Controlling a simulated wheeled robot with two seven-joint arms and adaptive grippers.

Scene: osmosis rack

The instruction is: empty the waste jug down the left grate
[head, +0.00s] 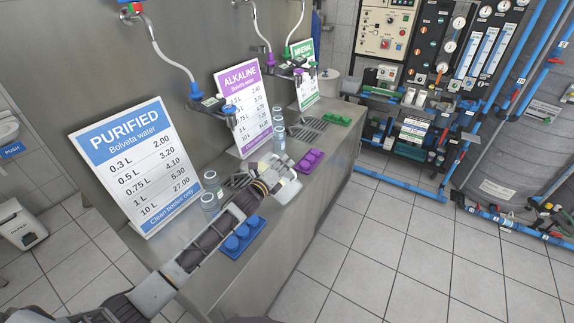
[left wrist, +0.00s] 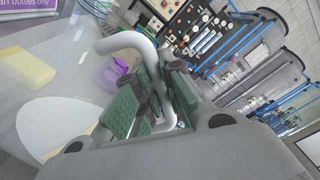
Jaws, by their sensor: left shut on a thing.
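My left gripper (head: 276,180) reaches over the steel counter, and its fingers are hard to make out in the head view. In the left wrist view its green-padded fingers (left wrist: 153,100) are shut around a curved white handle (left wrist: 128,40). A see-through body (left wrist: 60,75), apparently the waste jug, fills the left of that view beside the handle. Its contents cannot be told. The left grate (head: 238,181) lies on the counter behind my left gripper and is partly hidden by it. My right gripper is not in view.
The steel counter (head: 283,243) carries blue caps (head: 240,238), purple caps (head: 309,160) and small bottles (head: 210,203). Price signs, including a blue one (head: 135,165), stand at the back. A second grate (head: 307,132) lies farther along. The tiled floor at right is clear.

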